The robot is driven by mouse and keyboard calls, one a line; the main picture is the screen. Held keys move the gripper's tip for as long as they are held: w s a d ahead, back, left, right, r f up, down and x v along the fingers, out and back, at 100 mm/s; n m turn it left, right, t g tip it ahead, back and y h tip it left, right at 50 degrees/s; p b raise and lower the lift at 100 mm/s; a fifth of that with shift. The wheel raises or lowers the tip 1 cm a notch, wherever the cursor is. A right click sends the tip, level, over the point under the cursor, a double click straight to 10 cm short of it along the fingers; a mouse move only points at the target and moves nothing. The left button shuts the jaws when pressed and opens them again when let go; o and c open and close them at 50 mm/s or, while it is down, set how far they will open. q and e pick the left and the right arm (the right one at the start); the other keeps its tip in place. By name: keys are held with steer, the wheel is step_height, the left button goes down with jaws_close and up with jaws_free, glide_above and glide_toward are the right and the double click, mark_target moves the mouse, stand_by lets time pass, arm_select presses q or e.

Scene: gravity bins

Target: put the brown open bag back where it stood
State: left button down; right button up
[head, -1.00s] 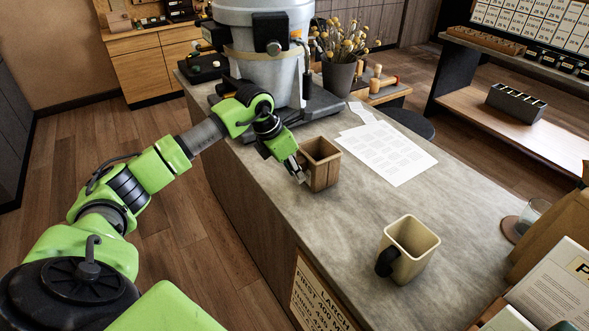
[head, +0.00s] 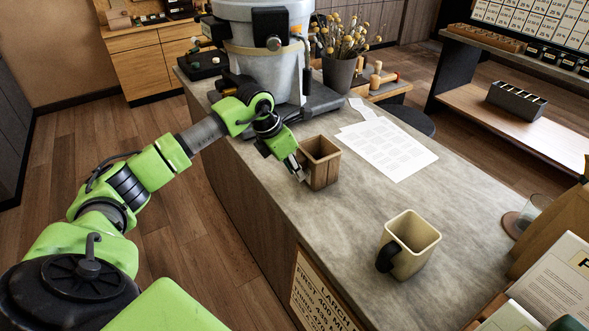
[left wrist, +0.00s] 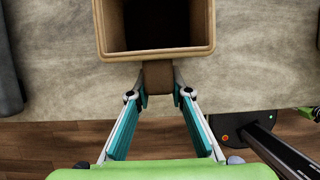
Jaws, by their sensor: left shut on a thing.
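A brown, open-topped square wooden container (head: 322,170) stands upright on the grey counter. My left gripper (head: 300,171) is at its near left side. In the left wrist view, the gripper's fingers (left wrist: 158,92) are shut on the brown handle below the container's rim (left wrist: 158,55). The container looks to rest on the counter, but its base is partly hidden. A plain brown bag-like thing (head: 556,236) is at the right edge, cut off by the frame; I cannot tell whether it is open. My right gripper is not in view.
A cream square mug (head: 409,252) with a black handle stands nearer me. Printed sheets (head: 390,150) lie right of the container. A big grey machine (head: 262,60) and a dark flower pot (head: 338,74) stand behind. The counter between container and mug is clear.

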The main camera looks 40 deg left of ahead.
arm_select(q)
steer(key=shift+f, duration=0.15)
steer(key=c, duration=1.8)
jaws_free()
steer(key=shift+o, duration=0.2)
steer(key=v, duration=1.2)
